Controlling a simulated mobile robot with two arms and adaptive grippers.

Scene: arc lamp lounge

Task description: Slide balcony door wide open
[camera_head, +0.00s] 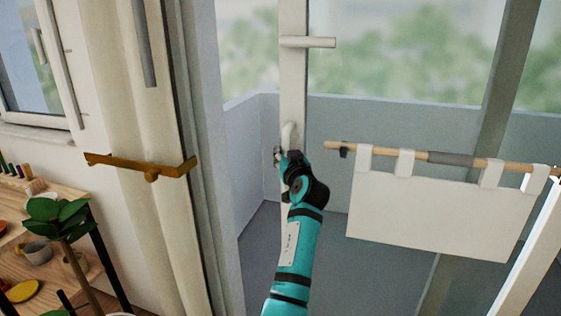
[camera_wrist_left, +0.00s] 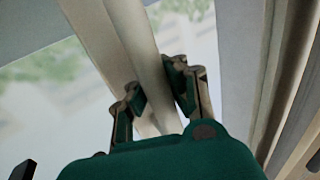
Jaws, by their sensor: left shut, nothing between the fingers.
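The balcony door's pale upright frame (camera_head: 293,85) stands near the middle of the head view, with a horizontal lever (camera_head: 308,42) high on it and a white curved pull handle (camera_head: 288,133) lower down. A gap lies between this frame and the wall side on the left, with the balcony seen through it. My left gripper (camera_head: 284,154) is at the lower end of the pull handle. In the left wrist view, the fingers of the gripper (camera_wrist_left: 158,95) are near a pale upright bar (camera_wrist_left: 150,60); it is shut with nothing held. Whether it touches the handle is unclear. My right gripper is out of view.
A cream curtain (camera_head: 130,210) with a brown tieback (camera_head: 140,167) hangs left of the gap. A wooden rod (camera_head: 400,153) with a white cloth (camera_head: 430,215) is at right. A plant (camera_head: 58,215) and wooden shelves stand lower left. The balcony floor (camera_head: 255,255) near the gap looks clear.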

